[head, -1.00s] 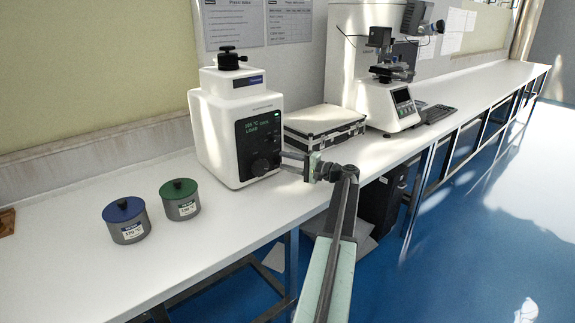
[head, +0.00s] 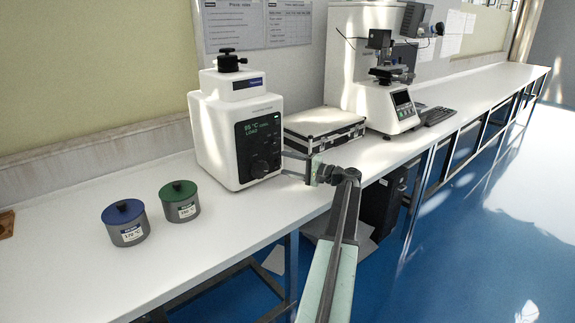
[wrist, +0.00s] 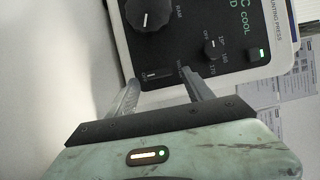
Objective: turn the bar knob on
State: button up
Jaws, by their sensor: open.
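The white mounting press (head: 240,128) stands on the bench, with a black control panel on its front. In the wrist view, a slim dark bar knob (wrist: 158,73) sits low on the panel, with OFF printed by its left end. Its bar lies roughly across the picture. My gripper (wrist: 160,79) is open, its two fingers pointing at the panel on either side of this knob, with nothing held. Whether the fingertips touch the panel I cannot tell. In the head view my gripper (head: 284,164) is at the panel's lower right, and the bar knob cannot be made out there.
A large round knob (wrist: 150,12) and a smaller round knob (wrist: 213,48) sit higher on the panel, near a lit green button (wrist: 262,53). A blue-lidded pot (head: 127,223) and a green-lidded pot (head: 180,202) stand left. A case (head: 325,128) lies behind my gripper.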

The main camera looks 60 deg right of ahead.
jog(key=s, duration=0.7)
jog(key=shift+s+d, duration=0.1)
jog(key=shift+d, duration=0.15)
jog(key=shift+s, duration=0.1)
